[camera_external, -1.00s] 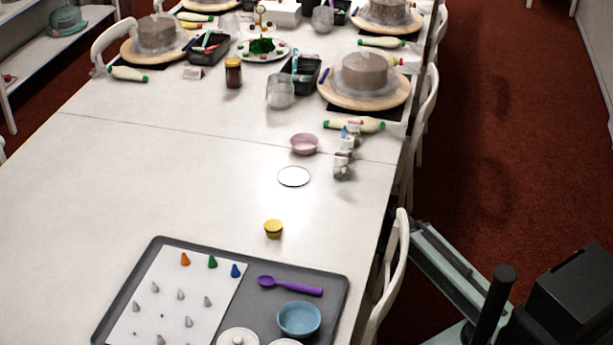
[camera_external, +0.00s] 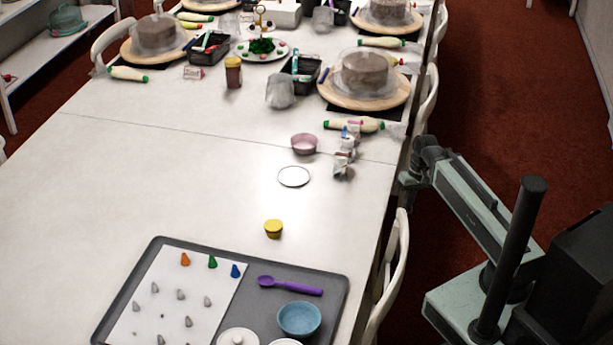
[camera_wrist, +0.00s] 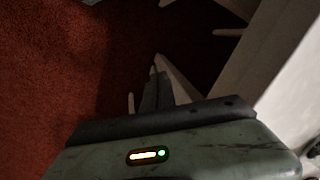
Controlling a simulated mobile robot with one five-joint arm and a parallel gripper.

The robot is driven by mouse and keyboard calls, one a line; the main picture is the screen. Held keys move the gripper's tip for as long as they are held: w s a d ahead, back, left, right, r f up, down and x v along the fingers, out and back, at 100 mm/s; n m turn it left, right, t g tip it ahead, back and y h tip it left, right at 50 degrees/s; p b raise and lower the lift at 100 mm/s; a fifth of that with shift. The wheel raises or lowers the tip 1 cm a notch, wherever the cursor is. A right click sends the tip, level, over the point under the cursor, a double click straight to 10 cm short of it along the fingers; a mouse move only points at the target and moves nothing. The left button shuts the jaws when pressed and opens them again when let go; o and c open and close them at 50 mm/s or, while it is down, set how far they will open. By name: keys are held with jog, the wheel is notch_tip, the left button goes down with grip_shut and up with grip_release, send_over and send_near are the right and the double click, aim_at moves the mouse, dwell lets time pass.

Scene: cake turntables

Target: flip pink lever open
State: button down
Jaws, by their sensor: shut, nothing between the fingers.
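A cluster of small whitish pieces (camera_external: 343,160) stands near the right edge of the white table, with small pink and blue parts at its top. The pink part (camera_external: 355,124) may be the pink lever, but it is too small to tell its position. My gripper (camera_external: 406,192) hangs beside the table's right edge, to the right of and apart from the cluster. In the wrist view, my gripper's dark fingers (camera_wrist: 157,88) are together and empty above the red floor. No lever shows in that view.
White chairs (camera_external: 392,265) line the table's right side, close to my arm. A pink bowl (camera_external: 304,144) and white disc (camera_external: 293,177) lie left of the cluster. Cake turntables (camera_external: 368,92) stand farther back. A grey tray (camera_external: 340,300) lies in front. The table's middle left is clear.

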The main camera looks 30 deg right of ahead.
jog(key=a+r+n+h+p, duration=0.1)
jog(key=a+r+p, duration=0.2)
jog(key=r+p, duration=1.5)
jog(key=a+r+n+h+p, duration=0.1)
jog(key=a+r+p, duration=0.2)
jog(key=r+p, duration=1.5)
jog(key=w+a+f+n+t+y+b, duration=0.2)
jog(key=w+n+t+b, duration=0.3)
jog(key=w+n, duration=0.55)
jog(key=w+d+f+n+t+y+b, duration=0.1)
jog(key=w+d+f+b, duration=0.3)
jog(key=b, duration=0.6)
jog(key=d+f+n, duration=0.1)
jog(key=d+f, duration=0.1)
jog(key=d, duration=0.1)
jog(key=shift+w+d+n+t, duration=0.2)
jog(key=shift+w+n+t, duration=0.1)
jog(key=shift+n+t, duration=0.1)
jog(key=shift+f, duration=0.1)
